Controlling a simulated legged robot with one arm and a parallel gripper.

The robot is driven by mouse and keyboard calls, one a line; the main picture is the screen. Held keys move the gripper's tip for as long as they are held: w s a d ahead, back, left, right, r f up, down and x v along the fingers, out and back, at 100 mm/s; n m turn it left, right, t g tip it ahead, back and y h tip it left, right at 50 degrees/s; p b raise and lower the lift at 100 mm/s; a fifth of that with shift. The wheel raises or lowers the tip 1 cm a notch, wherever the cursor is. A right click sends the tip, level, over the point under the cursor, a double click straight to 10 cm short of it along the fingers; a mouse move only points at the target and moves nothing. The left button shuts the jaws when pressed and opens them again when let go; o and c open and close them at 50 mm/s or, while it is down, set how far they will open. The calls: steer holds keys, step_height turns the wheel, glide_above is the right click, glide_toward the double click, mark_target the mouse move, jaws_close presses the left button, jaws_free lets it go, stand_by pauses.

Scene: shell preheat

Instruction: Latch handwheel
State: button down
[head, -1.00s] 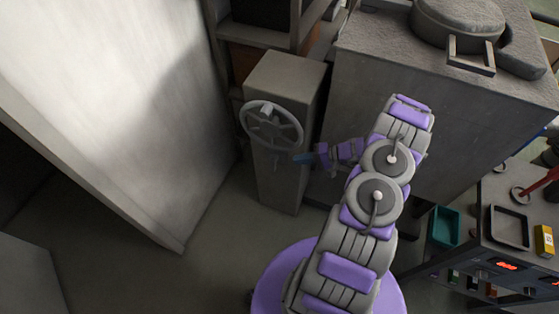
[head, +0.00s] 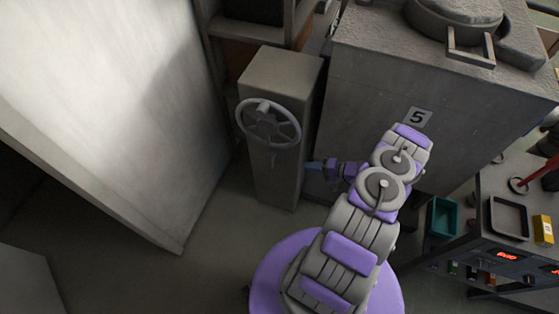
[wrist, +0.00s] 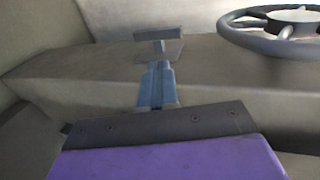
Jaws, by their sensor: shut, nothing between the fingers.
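The grey spoked handwheel (head: 269,122) is mounted on the upper front of a grey pedestal (head: 279,176). Part of its rim and hub also shows at the top right of the wrist view (wrist: 275,28). A small latch-like grey piece (wrist: 160,48) sticks out from the pedestal face, ahead of my fingertips in the wrist view; below the wheel in the head view it is small (head: 273,160). My gripper (head: 314,165) is shut and empty, to the right of the pedestal and lower than the wheel. Its blue fingers (wrist: 157,84) point toward the latch-like piece, apparently apart from it.
A large grey block marked 5 (head: 370,105) stands right of the pedestal, behind my arm. A pale slanted panel (head: 110,110) stands at left. Floor is open before the pedestal.

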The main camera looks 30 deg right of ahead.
steer(key=b, duration=0.3)
glide_toward(272, 159)
steer(key=x, duration=0.2)
steer(key=f+x, duration=0.1)
steer(key=x, duration=0.2)
steer(key=shift+a, duration=0.1)
steer(key=shift+w+a, duration=0.35)
steer(key=shift+w, duration=0.15)
steer(key=shift+w+r+p, duration=0.1)
steer(key=shift+r+p, duration=0.05)
steer(key=shift+p, duration=0.25)
